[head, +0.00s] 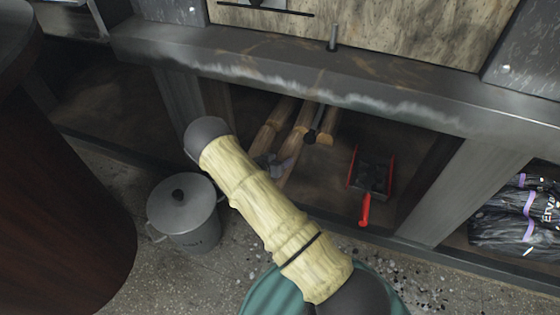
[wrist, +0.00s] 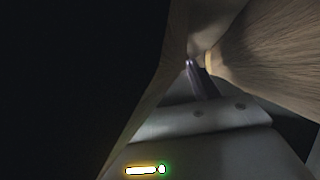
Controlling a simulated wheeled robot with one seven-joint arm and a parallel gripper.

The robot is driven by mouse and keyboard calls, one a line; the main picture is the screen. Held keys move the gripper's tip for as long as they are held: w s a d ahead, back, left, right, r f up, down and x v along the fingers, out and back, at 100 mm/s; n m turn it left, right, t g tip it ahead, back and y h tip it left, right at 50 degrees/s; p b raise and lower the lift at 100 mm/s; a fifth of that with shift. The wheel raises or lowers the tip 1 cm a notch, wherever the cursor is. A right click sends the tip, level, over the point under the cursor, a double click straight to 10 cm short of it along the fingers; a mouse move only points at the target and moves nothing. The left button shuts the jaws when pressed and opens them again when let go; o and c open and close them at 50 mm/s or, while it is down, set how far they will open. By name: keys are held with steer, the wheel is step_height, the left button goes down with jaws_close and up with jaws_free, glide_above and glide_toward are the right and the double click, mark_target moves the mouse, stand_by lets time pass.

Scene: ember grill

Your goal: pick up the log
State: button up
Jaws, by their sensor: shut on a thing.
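Several split logs lie side by side on the shelf under the grill in the head view, among them a left log (head: 274,127) and a middle log (head: 300,132). My gripper (head: 277,165) is at their near ends, partly hidden behind my arm. In the wrist view a brown log surface (wrist: 268,58) fills the upper right, close against my gripper (wrist: 192,64). Paler wood also shows along its left side. My gripper is shut on a log; the contact itself is mostly hidden and dark.
A grey lidded bin (head: 183,215) stands on the floor at left. Charcoal bags (head: 520,215) fill the right bay. The counter edge (head: 260,65) overhangs the shelf, and a post (head: 455,185) bounds it.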

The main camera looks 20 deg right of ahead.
mark_target(279, 159)
step_height(279, 159, up, 10)
steer(key=p, duration=0.5)
steer(key=shift+f, duration=0.2)
steer(key=shift+p, duration=0.3)
steer(key=s+a+r+p, duration=0.2)
steer(key=s+r+p, duration=0.5)
steer(key=r, duration=0.4)
steer(key=s+a+r+p, duration=0.2)
steer(key=s+r+p, duration=0.5)
steer(key=r, duration=0.5)
steer(key=shift+s+r, duration=0.15)
steer(key=shift+r, duration=0.1)
